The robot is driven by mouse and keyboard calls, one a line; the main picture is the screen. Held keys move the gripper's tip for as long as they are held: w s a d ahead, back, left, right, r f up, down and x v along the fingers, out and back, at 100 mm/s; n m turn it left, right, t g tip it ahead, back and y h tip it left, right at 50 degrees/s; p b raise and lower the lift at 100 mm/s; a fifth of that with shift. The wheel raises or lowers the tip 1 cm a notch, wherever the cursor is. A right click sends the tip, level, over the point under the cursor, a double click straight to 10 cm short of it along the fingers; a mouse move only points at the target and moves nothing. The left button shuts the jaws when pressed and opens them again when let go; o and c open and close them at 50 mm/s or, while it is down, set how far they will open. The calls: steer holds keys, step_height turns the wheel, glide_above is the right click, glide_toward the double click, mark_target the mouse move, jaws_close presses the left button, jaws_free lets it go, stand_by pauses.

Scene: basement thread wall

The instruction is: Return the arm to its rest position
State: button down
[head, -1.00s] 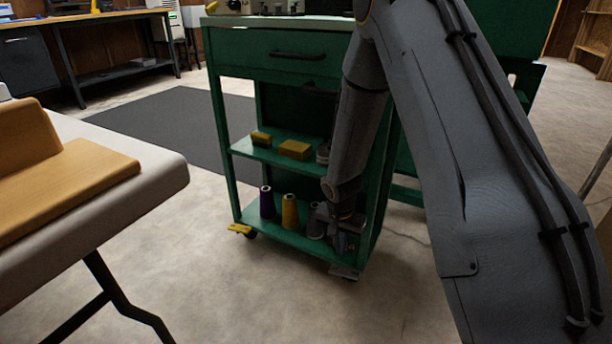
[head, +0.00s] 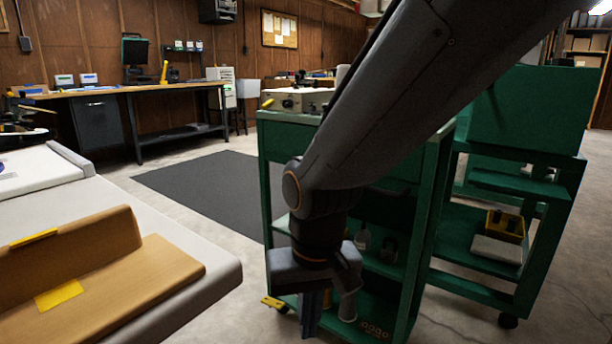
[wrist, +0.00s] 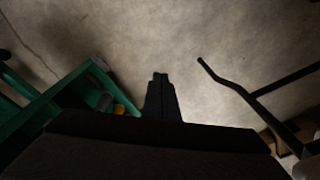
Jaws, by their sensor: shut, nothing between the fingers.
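My gripper (head: 312,318) hangs pointing down in front of the green cart (head: 408,200) in the head view, its tip cut off near the bottom of the frame. My arm comes in from the upper right and bends at a joint above it. In the wrist view my gripper (wrist: 160,76) is shut, its fingers together and empty, over bare floor. The cart's lower part (wrist: 50,97) is to the left there, with a yellow spool (wrist: 119,108) and a grey spool (wrist: 104,103) at its edge.
A white folding table (head: 215,284) holding a tan board (head: 160,285) stands at the left; its dark leg (wrist: 225,82) is right of my gripper. A second green cart (head: 480,290) stands at the right. A dark mat (head: 205,190) and workbench (head: 150,87) lie behind.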

steer(key=s+a+r+n+y+p, duration=0.15)
steer(key=s+r+n, duration=0.35)
steer(key=s, duration=0.7)
steer(key=d+r+m+p, duration=0.2)
steer(key=d+r+p, duration=0.4)
steer(key=r+p, duration=0.4)
steer(key=d+r+m+h+p, duration=0.1)
steer(key=d+r+m+p, duration=0.2)
steer(key=d+r+p, duration=0.4)
steer(key=d+r+m+h+p, duration=0.1)
steer(key=d+r+p, duration=0.6)
steer(key=p, duration=1.4)
step_height(320, 180, up, 6)
steer(key=shift+d+f+m+g, duration=0.15)
steer(key=shift+m+g, duration=0.25)
steer(key=shift+m, duration=0.5)
